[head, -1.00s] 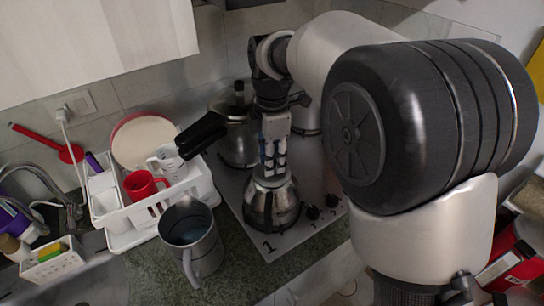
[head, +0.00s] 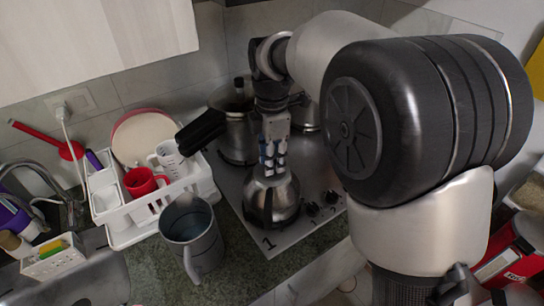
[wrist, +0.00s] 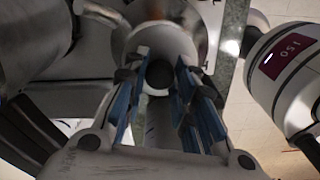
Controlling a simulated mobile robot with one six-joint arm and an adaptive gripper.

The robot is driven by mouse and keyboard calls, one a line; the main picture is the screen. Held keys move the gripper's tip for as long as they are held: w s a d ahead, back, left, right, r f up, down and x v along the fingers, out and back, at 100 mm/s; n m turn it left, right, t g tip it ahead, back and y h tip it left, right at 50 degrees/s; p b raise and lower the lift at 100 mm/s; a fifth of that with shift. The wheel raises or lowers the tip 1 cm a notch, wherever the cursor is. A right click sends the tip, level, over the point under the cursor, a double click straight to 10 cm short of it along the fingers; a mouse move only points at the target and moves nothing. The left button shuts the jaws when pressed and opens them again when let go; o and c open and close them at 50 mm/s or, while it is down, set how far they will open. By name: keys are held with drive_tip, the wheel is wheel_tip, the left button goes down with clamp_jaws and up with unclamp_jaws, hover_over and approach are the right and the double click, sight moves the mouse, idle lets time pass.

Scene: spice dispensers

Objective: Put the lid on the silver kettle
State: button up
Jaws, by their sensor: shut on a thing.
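The silver kettle (head: 284,198) stands on the near part of the hob, with a dark handle facing the front. My gripper (head: 272,164) points down right above the kettle's top, its blue-padded fingers close together. In the wrist view my gripper (wrist: 159,82) has a dark round knob (wrist: 160,73) between its fingertips, which I take to be the lid's. The fingers are shut on it. The lid's rim is hard to make out, so I cannot tell whether it touches the kettle's opening.
A grey jug (head: 191,234) stands on the counter left of the hob. A white dish rack (head: 120,214) holds a red mug (head: 141,181) and plates. A pressure cooker (head: 237,137) with a long black handle stands behind the gripper, close to its left.

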drive_tip(key=o, duration=1.1)
drive_tip(key=shift+o, duration=0.2)
drive_tip(key=o, duration=0.5)
drive_tip(key=shift+r, duration=0.15)
